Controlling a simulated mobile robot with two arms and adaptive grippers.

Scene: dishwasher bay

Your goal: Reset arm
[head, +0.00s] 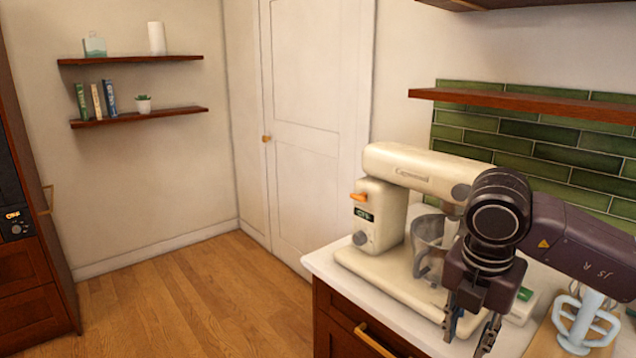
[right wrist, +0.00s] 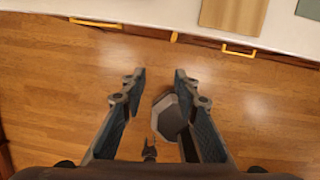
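My right gripper (head: 470,328) hangs pointing down in the head view, in front of the cream stand mixer and by the counter's front edge. Its two fingers are apart with nothing between them. The right wrist view shows the same open fingers (right wrist: 158,78) with wood floor below and the counter edge ahead. My right arm comes in from the right and covers part of the mixer's front. My left gripper shows in neither view.
A pale beater (head: 583,325) is at the lower right. A wooden board (right wrist: 233,14) lies on the counter. A red-brown shelf (head: 520,102) is above. The floor (head: 200,300) at left is clear.

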